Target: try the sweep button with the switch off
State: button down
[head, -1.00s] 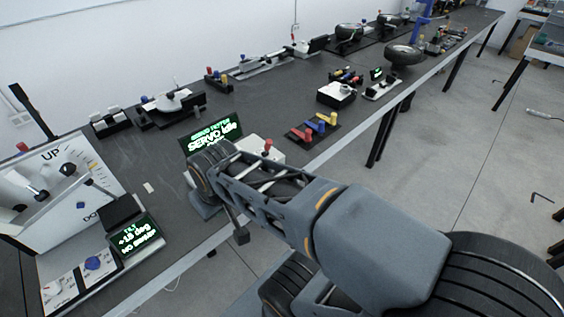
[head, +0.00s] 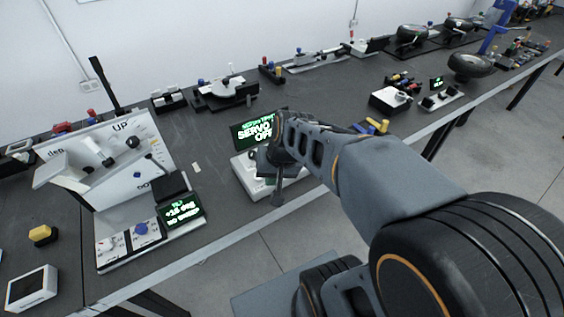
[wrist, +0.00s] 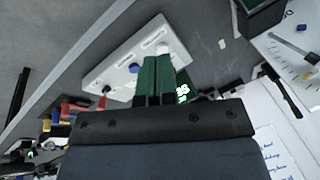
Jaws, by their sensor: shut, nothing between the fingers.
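The servo tester is a white box (head: 248,178) on the bench, largely hidden by my arm in the head view. Its screen (head: 256,130) reads SERVO OFF in green. In the wrist view the tilted white panel (wrist: 118,57) shows a blue button (wrist: 134,68), a dark red switch knob (wrist: 105,88) and a white knob (wrist: 163,47). My gripper (wrist: 155,62) has its green fingers together, empty, over the panel. The tips lie beside the blue button and just short of the white knob in the picture. I cannot tell whether they touch anything.
The tilt station (head: 110,160) with its own green screen (head: 181,211) and blue knob (head: 140,229) stands to the left. A yellow button (head: 42,235) lies further left. Blue and yellow handles (head: 378,126) show behind my arm.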

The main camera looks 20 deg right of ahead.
jog(key=w+d+f+m+t+y+p, duration=0.1)
jog(key=w+d+f+m+y+p, duration=0.1)
jog(key=w+d+m, duration=0.3)
jog(key=w+d+f+m+t+y+p, duration=0.2)
jog(key=w+d+m, duration=0.4)
jog(key=w+m, duration=0.3)
jog(key=w+f+p, duration=0.1)
jog(key=w+p, duration=0.1)
jog(key=w, duration=0.1)
jog(key=shift+f+t+y, duration=0.25)
jog(key=shift+t+y, duration=0.05)
notch_tip(320, 180, down, 8)
jog(key=b, duration=0.4)
jog(key=shift+r+b, duration=0.2)
jog(key=shift+b, duration=0.2)
jog(key=shift+f+b, duration=0.6)
jog(key=shift+b, duration=0.05)
jog(key=shift+f, duration=0.2)
dwell(0.4)
jog(key=shift+f+b, duration=0.25)
jog(key=shift+b, duration=0.35)
